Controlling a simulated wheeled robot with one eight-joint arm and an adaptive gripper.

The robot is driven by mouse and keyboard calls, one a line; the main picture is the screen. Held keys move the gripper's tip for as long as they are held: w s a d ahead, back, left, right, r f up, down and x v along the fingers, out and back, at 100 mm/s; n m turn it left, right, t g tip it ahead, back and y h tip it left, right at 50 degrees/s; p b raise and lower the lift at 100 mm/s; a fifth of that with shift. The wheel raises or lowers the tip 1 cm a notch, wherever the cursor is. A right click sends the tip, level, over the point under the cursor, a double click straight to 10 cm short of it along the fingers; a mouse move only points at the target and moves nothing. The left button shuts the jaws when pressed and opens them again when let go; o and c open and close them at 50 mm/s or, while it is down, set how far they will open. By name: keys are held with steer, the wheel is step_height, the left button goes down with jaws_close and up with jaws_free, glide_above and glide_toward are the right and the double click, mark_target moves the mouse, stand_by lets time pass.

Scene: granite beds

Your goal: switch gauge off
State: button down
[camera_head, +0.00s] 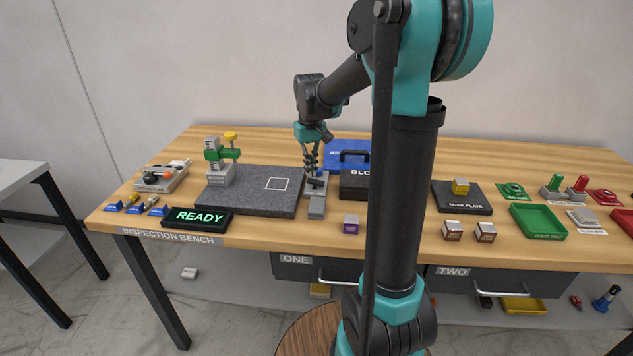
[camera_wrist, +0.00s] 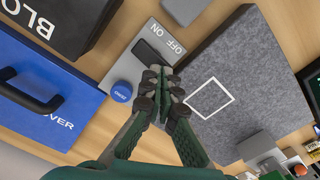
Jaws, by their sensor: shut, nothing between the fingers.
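The gauge is a small grey box (camera_head: 321,192) beside the right end of the granite slab. In the wrist view the gauge box (camera_wrist: 122,70) carries a black switch (camera_wrist: 150,54), OFF and ON lettering and a blue round button (camera_wrist: 122,91). My gripper (camera_head: 311,168) points down over the gauge with its fingers together and empty. In the wrist view the fingertips (camera_wrist: 158,76) overlap the near end of the switch; I cannot tell whether they touch it. They hide part of the box, and the switch's setting is not clear.
The granite slab (camera_head: 250,203) with a white square lies left of the gauge. A black block case (camera_head: 355,187) and a blue cover (camera_head: 343,147) stand close on its right and behind. A READY display (camera_head: 198,218) and a green-clamped stand (camera_head: 219,170) are farther left.

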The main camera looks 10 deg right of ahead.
mark_target(311, 180)
steer(key=shift+f, duration=1)
stand_by(0.5)
steer(key=shift+r, duration=3.5)
